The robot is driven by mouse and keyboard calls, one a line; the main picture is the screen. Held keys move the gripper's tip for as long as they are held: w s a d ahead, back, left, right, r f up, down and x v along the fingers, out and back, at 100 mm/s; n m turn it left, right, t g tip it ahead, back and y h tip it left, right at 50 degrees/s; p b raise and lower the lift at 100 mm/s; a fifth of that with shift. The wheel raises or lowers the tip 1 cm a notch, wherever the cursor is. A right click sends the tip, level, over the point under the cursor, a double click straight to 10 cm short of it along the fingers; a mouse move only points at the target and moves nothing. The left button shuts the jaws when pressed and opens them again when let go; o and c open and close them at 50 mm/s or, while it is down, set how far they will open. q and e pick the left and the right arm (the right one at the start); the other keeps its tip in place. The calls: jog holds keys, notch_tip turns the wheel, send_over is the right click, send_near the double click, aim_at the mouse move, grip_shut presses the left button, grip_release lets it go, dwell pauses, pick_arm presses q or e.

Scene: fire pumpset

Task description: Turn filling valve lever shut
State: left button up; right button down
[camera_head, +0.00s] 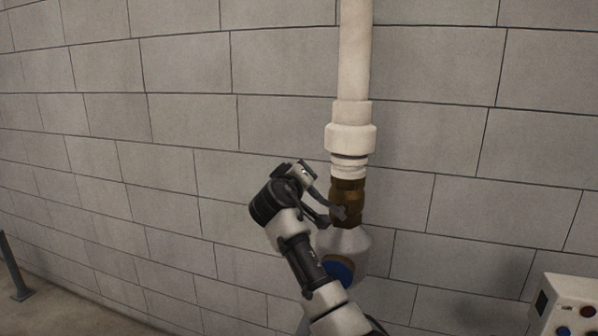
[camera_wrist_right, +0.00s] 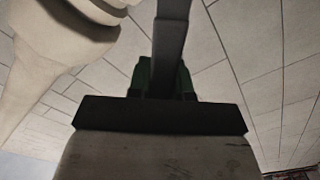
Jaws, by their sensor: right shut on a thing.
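A brass filling valve (camera_head: 347,203) sits upright in line with the white vertical pipe, just under its white collar. My right gripper (camera_head: 328,211) reaches the valve's left side and is shut on the filling valve lever, close to the brass body. The fingers hide most of the lever in the head view, so its exact angle cannot be told. In the right wrist view, a dark bar and dark green parts (camera_wrist_right: 148,78) are at the gripper; which of these is the lever is unclear. My left gripper is not in view.
A white pipe (camera_head: 354,60) runs down the grey block wall (camera_head: 180,95). Below the valve is a pale rounded fitting (camera_head: 346,243), partly behind my arm. A white control box (camera_head: 566,305) stands at lower right. The wall left of the valve is clear.

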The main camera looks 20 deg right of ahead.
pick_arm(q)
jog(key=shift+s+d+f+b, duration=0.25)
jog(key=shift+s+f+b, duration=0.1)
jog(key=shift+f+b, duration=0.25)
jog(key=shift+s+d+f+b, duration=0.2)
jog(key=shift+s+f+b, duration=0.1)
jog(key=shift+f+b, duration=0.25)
pick_arm(e)
notch_tip(320, 180, down, 8)
jog(key=w+a+n, duration=0.2)
jog(key=n, duration=0.6)
jog(key=shift+a+f+n, duration=0.2)
jog(key=shift+a+n, duration=0.15)
jog(key=shift+n, duration=0.05)
jog(key=c, duration=1)
grip_release()
jog(key=shift+d+f, duration=0.1)
jog(key=shift+f, duration=0.05)
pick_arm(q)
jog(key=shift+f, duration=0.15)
pick_arm(e)
jog(key=shift+s, duration=0.1)
pick_arm(q)
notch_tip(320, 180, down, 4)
jog(key=b, duration=0.4)
pick_arm(e)
jog(key=v, duration=1.1)
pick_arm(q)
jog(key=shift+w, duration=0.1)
